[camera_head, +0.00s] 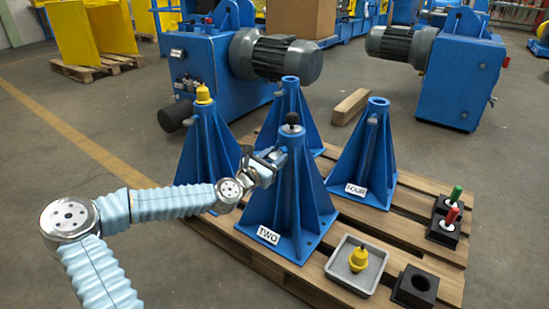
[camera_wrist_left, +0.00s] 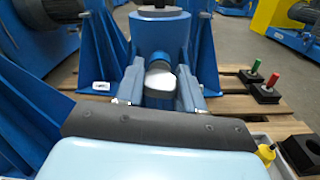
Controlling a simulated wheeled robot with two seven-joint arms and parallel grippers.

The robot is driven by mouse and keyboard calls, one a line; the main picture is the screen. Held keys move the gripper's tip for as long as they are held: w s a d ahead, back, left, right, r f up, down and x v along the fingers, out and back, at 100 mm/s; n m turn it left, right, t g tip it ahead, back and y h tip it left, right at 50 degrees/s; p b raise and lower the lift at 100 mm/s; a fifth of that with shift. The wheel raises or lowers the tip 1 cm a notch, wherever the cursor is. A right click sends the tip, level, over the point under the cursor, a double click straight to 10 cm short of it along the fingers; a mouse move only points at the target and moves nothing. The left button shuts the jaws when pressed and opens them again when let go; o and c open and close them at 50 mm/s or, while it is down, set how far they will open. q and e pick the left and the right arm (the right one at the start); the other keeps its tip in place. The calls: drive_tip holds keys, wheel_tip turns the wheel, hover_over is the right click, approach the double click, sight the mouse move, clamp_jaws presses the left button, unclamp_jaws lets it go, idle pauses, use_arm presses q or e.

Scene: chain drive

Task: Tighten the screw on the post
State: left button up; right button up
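My left gripper (camera_head: 272,160) is at the upper side of this post. In the left wrist view the post's round upper part (camera_wrist_left: 160,32) is straight ahead. A short blue screw (camera_wrist_left: 160,68) with a pale end sticks out of the post between my two left fingers (camera_wrist_left: 161,88). The fingers are on both sides of the screw; I cannot tell whether they touch it. In the head view the gripper hides the screw. My right gripper is not in view.
Other blue posts stand close by, one with a yellow top (camera_head: 203,95) and one labelled FOUR (camera_head: 370,150). A grey tray (camera_head: 338,278) holds a yellow plug (camera_head: 358,259). Black blocks (camera_head: 414,288), some with red and green pieces, sit at the pallet's right.

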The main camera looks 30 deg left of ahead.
use_arm(q)
drive_tip(key=c, duration=0.4)
